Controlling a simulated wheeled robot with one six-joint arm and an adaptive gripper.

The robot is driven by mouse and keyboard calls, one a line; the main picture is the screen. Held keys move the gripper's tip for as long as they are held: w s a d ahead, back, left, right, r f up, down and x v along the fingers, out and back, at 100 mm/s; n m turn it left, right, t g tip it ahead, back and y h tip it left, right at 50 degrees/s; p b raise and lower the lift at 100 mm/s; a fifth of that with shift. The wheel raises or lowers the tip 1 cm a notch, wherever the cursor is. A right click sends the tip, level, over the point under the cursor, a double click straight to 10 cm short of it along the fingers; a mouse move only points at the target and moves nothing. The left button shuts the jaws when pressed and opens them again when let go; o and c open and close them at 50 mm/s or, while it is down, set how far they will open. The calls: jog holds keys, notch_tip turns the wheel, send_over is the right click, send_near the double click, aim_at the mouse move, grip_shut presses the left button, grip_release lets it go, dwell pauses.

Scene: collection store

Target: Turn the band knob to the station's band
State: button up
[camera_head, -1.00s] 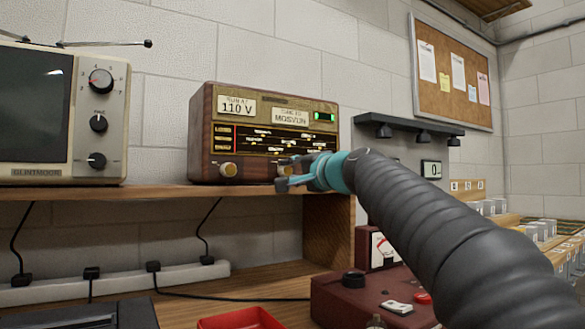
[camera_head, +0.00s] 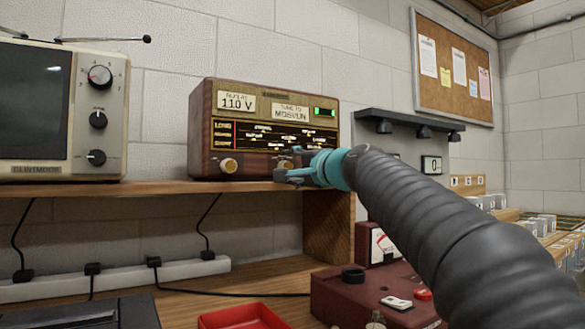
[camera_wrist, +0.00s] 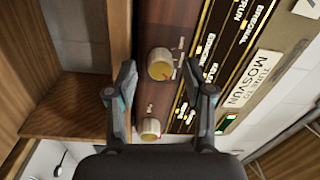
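The radio (camera_head: 200,135) is a wooden-cased set on the shelf. Its dark dial (camera_head: 250,135) has three rows, the top one reading LONG, and a red pointer line at the left. A card (camera_head: 304,112) reads TUNE TO MOSVUN; it also shows in the wrist view (camera_wrist: 257,80). One knob (camera_head: 228,166) is clear at the left. My gripper (camera_wrist: 167,78) is open and empty, before the radio front. A cream knob with marks around it (camera_wrist: 160,64) lies beyond and between the fingertips, apparently untouched. Another knob (camera_wrist: 150,128) sits beside it. In the head view my gripper (camera_head: 287,176) partly hides the right side's lower front.
A television (camera_head: 115,130) stands left on the same shelf (camera_head: 150,188). Below are a red tray (camera_head: 245,318), a power strip (camera_head: 190,270) and a dark red instrument box (camera_head: 345,295). A black wall rail (camera_head: 410,119) is at right.

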jog(key=v, duration=1.2)
jog(key=shift+f, duration=0.1)
dwell(0.4)
